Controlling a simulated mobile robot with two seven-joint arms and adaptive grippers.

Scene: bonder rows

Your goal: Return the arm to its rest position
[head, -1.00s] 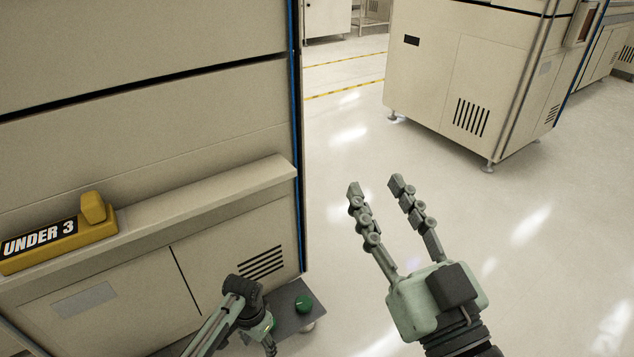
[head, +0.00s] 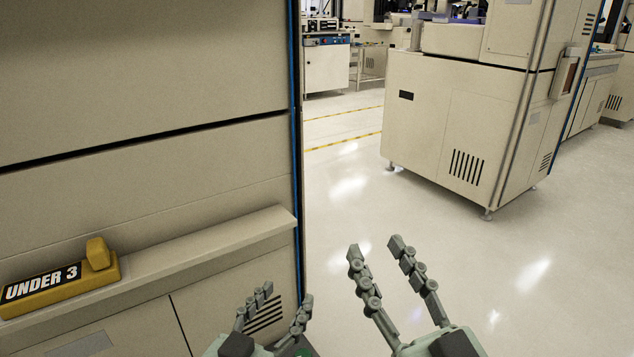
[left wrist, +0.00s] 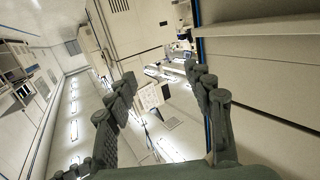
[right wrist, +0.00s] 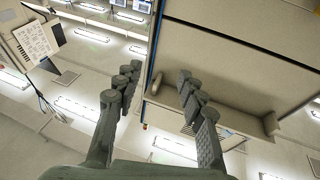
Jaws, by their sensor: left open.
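My left gripper (head: 275,305) is at the bottom middle of the head view, in front of the beige machine's lower panel. Its fingers are spread apart with nothing between them. The left wrist view shows the same open fingers (left wrist: 160,100) and no held object. My right gripper (head: 374,246) is to its right, over the open floor. Its two fingers are apart and empty, and they also show apart in the right wrist view (right wrist: 157,88).
A beige machine (head: 140,190) with a ledge (head: 215,243) fills the left side. A yellow block marked "UNDER 3" (head: 62,283) sits on the ledge. Another beige machine (head: 430,135) stands at the back right. The glossy floor (head: 530,280) between is clear.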

